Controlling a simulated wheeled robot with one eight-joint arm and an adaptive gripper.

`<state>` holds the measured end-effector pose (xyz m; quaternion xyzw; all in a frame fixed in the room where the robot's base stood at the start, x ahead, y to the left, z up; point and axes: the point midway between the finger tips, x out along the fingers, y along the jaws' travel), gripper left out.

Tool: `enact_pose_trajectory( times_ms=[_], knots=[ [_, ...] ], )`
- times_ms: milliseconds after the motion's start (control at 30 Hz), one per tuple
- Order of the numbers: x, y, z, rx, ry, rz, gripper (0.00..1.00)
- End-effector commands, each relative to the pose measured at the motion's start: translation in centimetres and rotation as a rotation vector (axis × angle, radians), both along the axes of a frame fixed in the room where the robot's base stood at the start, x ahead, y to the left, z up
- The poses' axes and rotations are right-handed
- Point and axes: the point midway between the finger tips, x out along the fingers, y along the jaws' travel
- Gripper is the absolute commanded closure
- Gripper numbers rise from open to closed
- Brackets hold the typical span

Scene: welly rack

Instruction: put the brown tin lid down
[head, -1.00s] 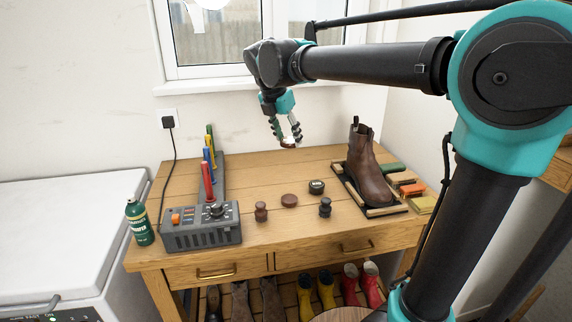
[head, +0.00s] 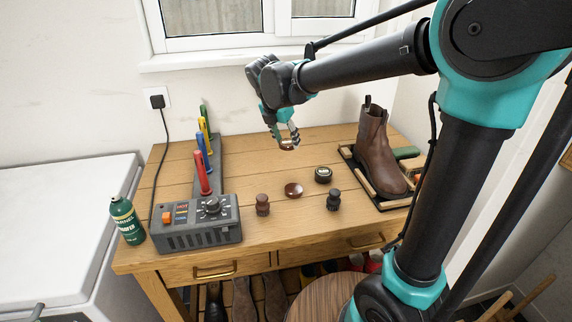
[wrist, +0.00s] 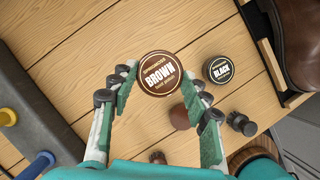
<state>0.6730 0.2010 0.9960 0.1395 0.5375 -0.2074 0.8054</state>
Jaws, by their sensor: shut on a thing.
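The brown tin lid (wrist: 159,73), round and dark with a "BROWN" label facing the wrist camera, is held between the fingertips of my gripper (wrist: 158,82). In the head view the lid (head: 287,146) is at the tips of my gripper (head: 286,138), above the back part of the workbench (head: 240,162). The lid appears clear of the wood. A round brown open-looking tin (head: 293,190) sits on the bench in front of it; in the wrist view it is partly behind a finger (wrist: 180,117).
The black polish tin (head: 323,174) stands right of the brown tin. A brown knobbed dauber (head: 262,204) and a dark one (head: 333,200) stand nearer the front. A brown boot (head: 372,150) is at right, a grey control box (head: 198,225) at left.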

Motion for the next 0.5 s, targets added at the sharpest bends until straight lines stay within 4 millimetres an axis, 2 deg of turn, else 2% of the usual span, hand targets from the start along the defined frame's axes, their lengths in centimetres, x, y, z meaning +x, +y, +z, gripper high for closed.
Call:
enact_pose_trajectory(
  times_ms=[100,200,500],
  knots=[
    [0.0,0.0,-2.8,0.0,0.0,0.0,0.66],
    [0.0,0.0,-4.6,0.0,0.0,0.0,0.66],
    [0.0,0.0,-7.3,0.0,0.0,0.0,0.66]
  ],
)
